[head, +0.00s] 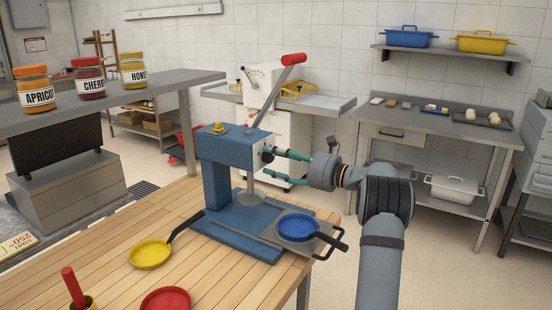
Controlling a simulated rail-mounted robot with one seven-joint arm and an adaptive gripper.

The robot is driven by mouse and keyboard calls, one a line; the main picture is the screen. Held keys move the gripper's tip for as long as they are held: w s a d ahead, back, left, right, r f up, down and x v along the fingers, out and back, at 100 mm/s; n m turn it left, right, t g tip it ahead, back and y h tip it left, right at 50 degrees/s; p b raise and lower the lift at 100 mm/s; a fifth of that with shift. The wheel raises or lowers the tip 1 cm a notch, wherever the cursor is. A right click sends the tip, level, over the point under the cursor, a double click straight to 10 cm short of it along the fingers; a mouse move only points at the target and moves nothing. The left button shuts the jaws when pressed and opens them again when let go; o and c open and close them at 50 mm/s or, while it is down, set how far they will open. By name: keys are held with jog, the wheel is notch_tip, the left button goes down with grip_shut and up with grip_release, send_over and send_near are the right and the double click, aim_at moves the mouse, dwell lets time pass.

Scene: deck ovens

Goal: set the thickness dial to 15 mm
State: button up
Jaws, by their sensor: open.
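A blue press (217,187) stands on the wooden table with a red-tipped lever raised to the upper right. The lower finger is below the knob, right of the press's shaft. Nothing shows between the fingers.
A blue pan (297,226) lies on a grey plate right of the press. A yellow pan (152,253) and red pan (166,300) lie in front. A white machine (263,104) with a small scale stands behind. Jars, including apricot (34,91), line the left shelf.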

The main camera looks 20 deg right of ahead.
jog(key=shift+c, duration=1.4)
jog(key=c, duration=0.7)
jog(key=shift+c, duration=0.8)
jog(key=shift+f+n+b, duration=0.2)
jog(key=shift+n+b, duration=0.3)
jog(key=shift+b, duration=0.2)
jog(key=shift+f+n+b, duration=0.2)
jog(key=shift+n+b, duration=0.6)
jog(key=shift+b, duration=0.25)
jog(key=n+b, duration=0.2)
jog(key=b, duration=0.1)
jog(key=shift+n, duration=0.3)
jog(key=n+b, duration=0.3)
jog(key=shift+d+n, duration=0.1)
jog(key=shift+n, duration=0.2)
jog(key=shift+r+n+b, duration=0.25)
jog(key=shift+n+b, duration=0.75)
jog(key=shift+n, duration=0.5)
jog(key=shift+r, duration=0.1)
